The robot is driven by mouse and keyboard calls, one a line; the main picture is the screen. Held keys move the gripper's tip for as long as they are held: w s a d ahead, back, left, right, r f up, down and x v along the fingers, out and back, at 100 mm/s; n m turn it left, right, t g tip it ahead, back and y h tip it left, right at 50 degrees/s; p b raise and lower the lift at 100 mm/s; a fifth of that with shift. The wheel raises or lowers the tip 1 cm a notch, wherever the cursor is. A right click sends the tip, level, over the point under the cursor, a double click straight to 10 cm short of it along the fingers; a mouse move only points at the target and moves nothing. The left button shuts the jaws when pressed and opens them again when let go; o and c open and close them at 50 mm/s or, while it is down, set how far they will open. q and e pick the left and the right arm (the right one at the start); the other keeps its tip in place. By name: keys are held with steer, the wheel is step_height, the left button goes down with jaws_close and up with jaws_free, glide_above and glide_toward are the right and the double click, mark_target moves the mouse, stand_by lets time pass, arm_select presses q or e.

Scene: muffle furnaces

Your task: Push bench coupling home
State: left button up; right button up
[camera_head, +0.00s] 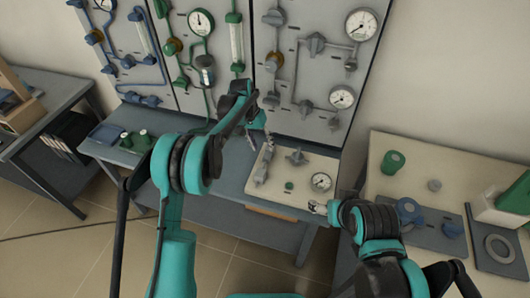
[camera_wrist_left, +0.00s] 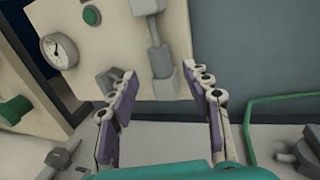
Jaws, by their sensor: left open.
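The bench coupling (camera_head: 263,165) is a grey in-line fitting with blocky ends and a thinner middle, on the left part of a pale bench panel (camera_head: 300,202). In the left wrist view the coupling (camera_wrist_left: 157,55) lies just beyond the fingertips, its near block between the finger lines. My left gripper (camera_head: 258,136) is above the panel's far left corner; in the left wrist view its two purple-padded fingers (camera_wrist_left: 160,76) are apart with nothing between them. Contact with the coupling cannot be told. My right gripper (camera_head: 316,207) is at the panel's front right corner; its jaws are too small to read.
The panel also carries a grey valve handle (camera_head: 297,157), a green button (camera_head: 289,185) and a gauge (camera_head: 320,182). Upright panels with pipes and gauges (camera_head: 201,22) stand behind. A side table (camera_head: 385,180) at right holds loose parts. Green fittings (camera_head: 135,141) stand on the bench's left.

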arm_select(q)
steer(key=v, duration=0.6)
stand_by(0.3)
steer(key=s+a+r+n+t+y, duration=0.1)
steer(key=s+a+r+t, duration=0.1)
steer(key=s+a+r, duration=0.35)
steer(key=s+a+r+n+t, duration=0.1)
steer(key=s+a+r+t, duration=0.15)
steer(key=s+r, duration=0.6)
steer(key=s+a+f+t+y, duration=0.1)
steer(key=s+a+f+t, duration=0.1)
steer(key=s, duration=0.7)
steer(key=s+a+f+n+t, duration=0.1)
steer(key=s+a+f, duration=0.3)
steer(key=s, duration=0.6)
steer(key=shift+a+f+n+t+y, duration=0.3)
steer(key=shift+a+t+y, duration=0.1)
steer(key=shift+a, duration=0.45)
